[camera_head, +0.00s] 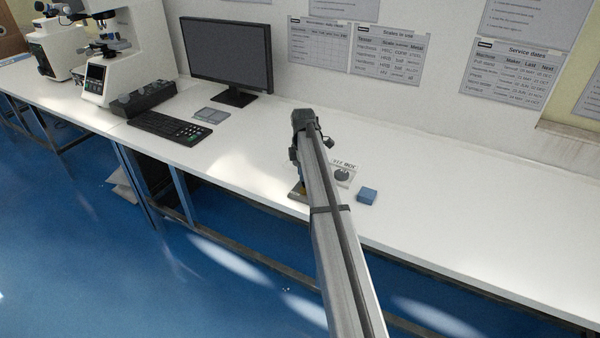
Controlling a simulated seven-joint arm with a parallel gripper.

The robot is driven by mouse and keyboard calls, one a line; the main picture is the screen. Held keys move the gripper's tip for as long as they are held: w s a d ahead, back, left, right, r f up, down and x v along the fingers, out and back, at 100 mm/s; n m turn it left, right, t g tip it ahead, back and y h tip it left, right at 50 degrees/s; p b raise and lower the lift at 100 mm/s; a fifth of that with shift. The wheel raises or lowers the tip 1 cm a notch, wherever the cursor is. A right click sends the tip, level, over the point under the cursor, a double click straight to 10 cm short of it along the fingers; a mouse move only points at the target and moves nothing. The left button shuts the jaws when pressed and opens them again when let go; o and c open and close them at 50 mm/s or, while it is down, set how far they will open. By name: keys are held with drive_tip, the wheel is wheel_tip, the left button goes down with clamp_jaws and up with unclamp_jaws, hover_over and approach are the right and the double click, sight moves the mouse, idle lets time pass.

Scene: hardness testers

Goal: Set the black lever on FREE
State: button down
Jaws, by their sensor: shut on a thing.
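My long grey arm reaches up from the bottom edge over the bench, and its dark end stands above the table. My gripper's fingers are hidden behind the arm, so I cannot see what they touch. Just right of the arm, a pale plate (349,166) with small dark lettering shows in part. A dark, rounded knob-like part (342,175) is at the plate. A bit of the base (297,196) shows left of the arm. I cannot make out the black lever or which mark it points to.
A monitor (228,55), a black keyboard (170,127) and a white tester (130,50) stand to the left. The white bench (470,200) is clear to the right. Printed sheets hang behind.

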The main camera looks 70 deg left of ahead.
drive_tip(key=shift+w+d+m, duration=0.1)
drive_tip(key=shift+w+m, duration=0.15)
drive_tip(key=shift+m, duration=0.45)
drive_tip(key=shift+w+m, duration=0.25)
drive_tip(key=shift+m, duration=0.45)
drive_tip(key=c, duration=1)
unclamp_jaws()
drive_tip(key=shift+r, duration=0.1)
wheel_tip(320, 180, up, 14)
drive_tip(key=shift+f, duration=0.15)
drive_tip(key=shift+w, duration=0.1)
